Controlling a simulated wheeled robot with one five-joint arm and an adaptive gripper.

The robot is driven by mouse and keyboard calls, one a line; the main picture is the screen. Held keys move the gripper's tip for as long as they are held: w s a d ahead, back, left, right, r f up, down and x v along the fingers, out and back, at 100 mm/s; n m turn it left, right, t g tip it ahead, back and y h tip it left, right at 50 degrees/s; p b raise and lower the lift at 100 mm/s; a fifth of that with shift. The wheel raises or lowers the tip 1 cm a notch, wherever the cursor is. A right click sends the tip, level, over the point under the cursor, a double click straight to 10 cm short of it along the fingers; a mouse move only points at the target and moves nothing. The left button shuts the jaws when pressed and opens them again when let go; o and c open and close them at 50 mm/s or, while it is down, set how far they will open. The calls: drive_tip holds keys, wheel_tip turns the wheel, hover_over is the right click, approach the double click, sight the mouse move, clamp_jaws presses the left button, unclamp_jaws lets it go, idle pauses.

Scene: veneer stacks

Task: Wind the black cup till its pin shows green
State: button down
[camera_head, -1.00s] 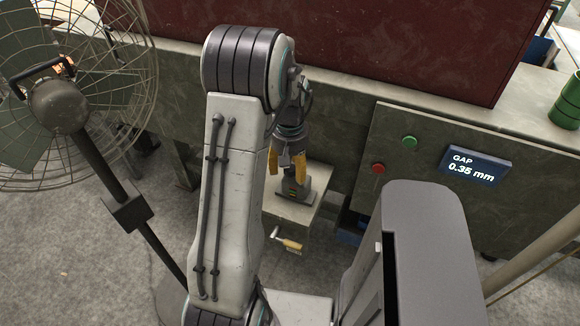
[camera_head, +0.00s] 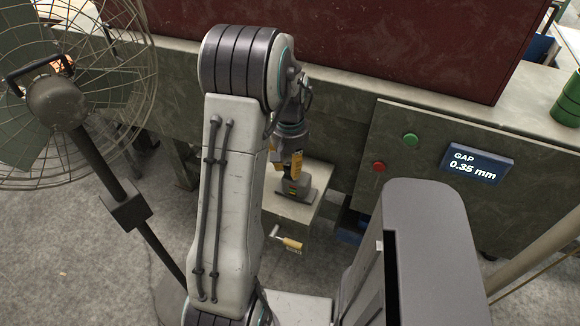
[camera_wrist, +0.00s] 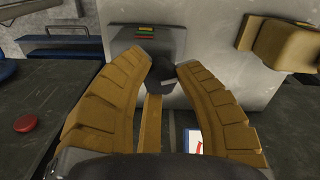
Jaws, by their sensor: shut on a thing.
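The black cup (camera_wrist: 172,88) is a small dark round piece, seen in the wrist view between the yellow fingertips. My gripper (camera_wrist: 166,66) is shut on it, one finger on each side. In the head view my gripper (camera_head: 292,163) points down over a small dark grey device (camera_head: 300,190), and its fingers and wrist hide the cup there. A small green, yellow and red marking (camera_wrist: 146,31) shows on a grey block just beyond the fingertips. I cannot make out the pin or its colour.
The device stands on a pale cabinet top (camera_head: 310,213) with a yellow-handled crank (camera_head: 291,243) below. A panel display (camera_head: 478,163) reads GAP 0.35 mm, beside green and red buttons. A caged fan (camera_head: 60,100) stands at the left. Bare floor lies between.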

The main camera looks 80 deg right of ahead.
sight(290, 166)
drive_tip(key=shift+m, duration=0.9)
drive_tip(key=shift+f, duration=0.1)
drive_tip(key=c, duration=0.9)
unclamp_jaws()
drive_tip(key=shift+o, duration=0.2)
drive_tip(key=shift+r, duration=0.2)
wheel_tip(290, 166, up, 12)
drive_tip(key=shift+f, duration=0.15)
